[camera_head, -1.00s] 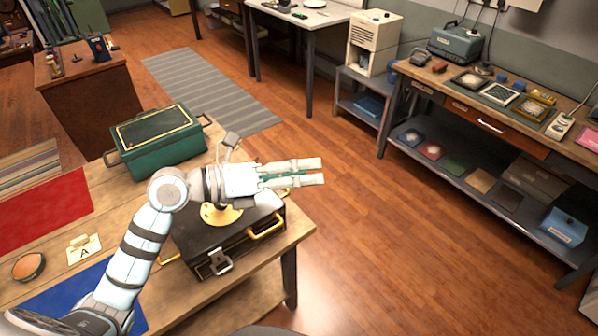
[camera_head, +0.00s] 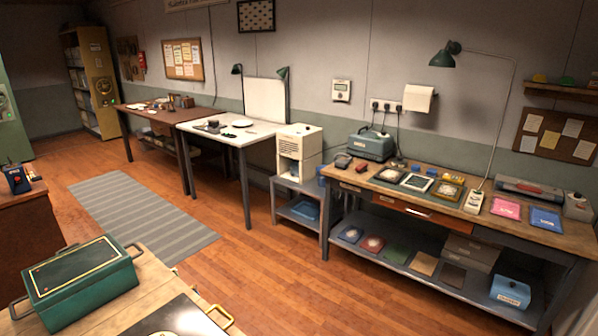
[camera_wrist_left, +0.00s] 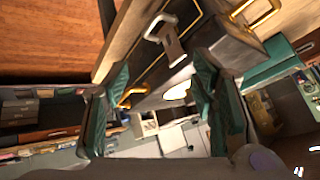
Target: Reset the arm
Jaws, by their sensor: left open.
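My left gripper (camera_wrist_left: 162,80) shows in the left wrist view with its two teal-padded fingers spread apart and nothing between them. Beyond the fingers is a black case with a metal latch (camera_wrist_left: 168,38) and gold handles, partly hidden by the fingers. In the head view neither arm shows. Only the top edge of the black case (camera_head: 172,318) with a gold handle is in the head view, at the bottom. My right gripper is not in view.
A green box (camera_head: 80,280) with side handles stands on the wooden table (camera_head: 150,275) at lower left. A workbench (camera_head: 540,235) with several items runs along the right. A white table (camera_head: 262,130) stands behind.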

